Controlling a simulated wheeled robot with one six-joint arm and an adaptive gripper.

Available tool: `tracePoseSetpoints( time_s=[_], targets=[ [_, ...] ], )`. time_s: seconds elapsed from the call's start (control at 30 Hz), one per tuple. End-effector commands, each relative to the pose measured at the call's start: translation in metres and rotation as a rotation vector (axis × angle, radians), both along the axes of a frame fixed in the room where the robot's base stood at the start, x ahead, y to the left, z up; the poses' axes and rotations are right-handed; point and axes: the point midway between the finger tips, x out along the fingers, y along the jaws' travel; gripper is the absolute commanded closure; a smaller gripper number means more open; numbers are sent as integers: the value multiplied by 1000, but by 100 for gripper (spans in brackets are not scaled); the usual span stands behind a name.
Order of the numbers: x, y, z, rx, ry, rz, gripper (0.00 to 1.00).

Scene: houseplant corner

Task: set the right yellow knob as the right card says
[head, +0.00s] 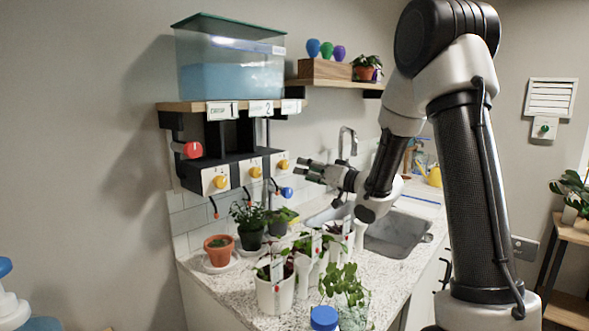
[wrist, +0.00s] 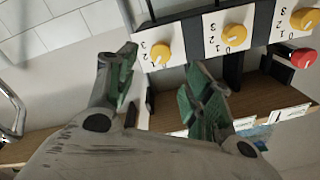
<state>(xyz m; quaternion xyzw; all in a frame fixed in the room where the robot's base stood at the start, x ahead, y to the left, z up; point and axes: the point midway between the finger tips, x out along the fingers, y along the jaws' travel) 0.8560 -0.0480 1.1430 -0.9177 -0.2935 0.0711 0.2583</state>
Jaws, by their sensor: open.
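The right yellow knob (head: 283,164) is at the right end of the black dispenser's front panel. In the wrist view the picture is turned over, and this knob (wrist: 160,54) is the leftmost, on a white plate with digits. A pale pointer mark shows on it, but its exact setting is unclear. The right card (head: 291,107) hangs at the shelf edge; its writing is too small to read. My gripper (head: 306,171) is open and empty, just right of the right knob. In the wrist view its green-padded fingers (wrist: 160,78) are apart, with the knob beyond the gap between them.
The middle (head: 255,171) and left (head: 220,181) yellow knobs sit beside it. A red knob (head: 193,149) is at the panel's left side, and a blue ball (head: 287,192) is below the right knob. Potted plants (head: 275,285) crowd the counter below. A water tank (head: 230,60) stands above.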

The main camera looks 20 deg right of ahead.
Motion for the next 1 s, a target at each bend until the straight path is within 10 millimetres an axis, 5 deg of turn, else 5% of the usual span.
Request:
tracePoseSetpoints(
  time_s=[0.27, 0.77, 1.0],
  targets=[
    [-28, -20, -1, 0, 0, -1, 49],
    [-30, -21, 0, -6, 0, -4, 49],
    [-36, -51, 15, -244, 55, -184, 49]
  ],
)
